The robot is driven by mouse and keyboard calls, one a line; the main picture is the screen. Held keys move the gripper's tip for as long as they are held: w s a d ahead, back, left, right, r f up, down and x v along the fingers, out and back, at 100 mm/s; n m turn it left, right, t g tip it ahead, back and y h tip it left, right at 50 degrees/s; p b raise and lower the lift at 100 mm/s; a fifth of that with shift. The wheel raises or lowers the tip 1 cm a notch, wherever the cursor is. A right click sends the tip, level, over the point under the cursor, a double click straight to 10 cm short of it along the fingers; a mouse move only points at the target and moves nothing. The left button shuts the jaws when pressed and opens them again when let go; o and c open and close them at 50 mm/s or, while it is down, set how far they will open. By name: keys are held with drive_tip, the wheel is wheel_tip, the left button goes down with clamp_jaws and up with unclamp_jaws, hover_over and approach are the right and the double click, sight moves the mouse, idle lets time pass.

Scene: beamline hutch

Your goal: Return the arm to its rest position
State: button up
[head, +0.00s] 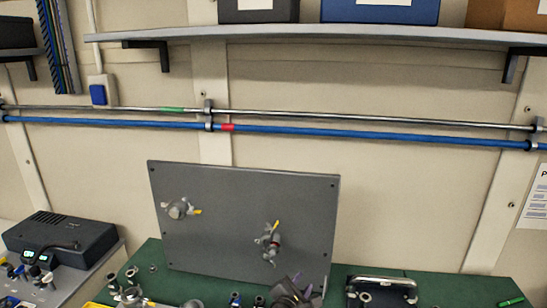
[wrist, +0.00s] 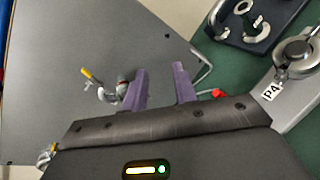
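My gripper (wrist: 160,88) shows in the wrist view with its two purple fingers apart and nothing between them. It also shows at the bottom of the head view (head: 304,293), low in front of the grey panel (head: 215,240). In the wrist view a grey valve with a yellow-tipped handle (wrist: 108,92), on the panel, appears just left of the left finger. In the head view this valve (head: 269,243) is on the panel's lower right. A second valve with a yellow tip (head: 181,209) is at the panel's upper left. Most of my arm is out of view.
A green bench top (head: 440,292) holds several small metal fittings and a dark tray (head: 382,290) at right. A label P4 (wrist: 271,92) shows on a grey plate in the wrist view. A dark box (head: 62,238) stands at left. Pipes (head: 330,133) and a shelf (head: 300,34) run along the wall above.

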drive_tip(key=s+d+f+m+g+y, duration=0.2)
drive_tip(key=s+d+f+m+g, duration=0.85)
drive_tip(key=m, duration=0.25)
drive_tip(key=s+a+r+m+y+b, duration=0.2)
drive_tip(key=s+r+m+y+b, duration=0.1)
drive_tip(key=s+r+m, duration=0.6)
drive_tip(key=shift+s+a+r+m+y+b, duration=0.35)
drive_tip(key=shift+s+m+y, duration=0.15)
drive_tip(key=shift+s+y, duration=0.45)
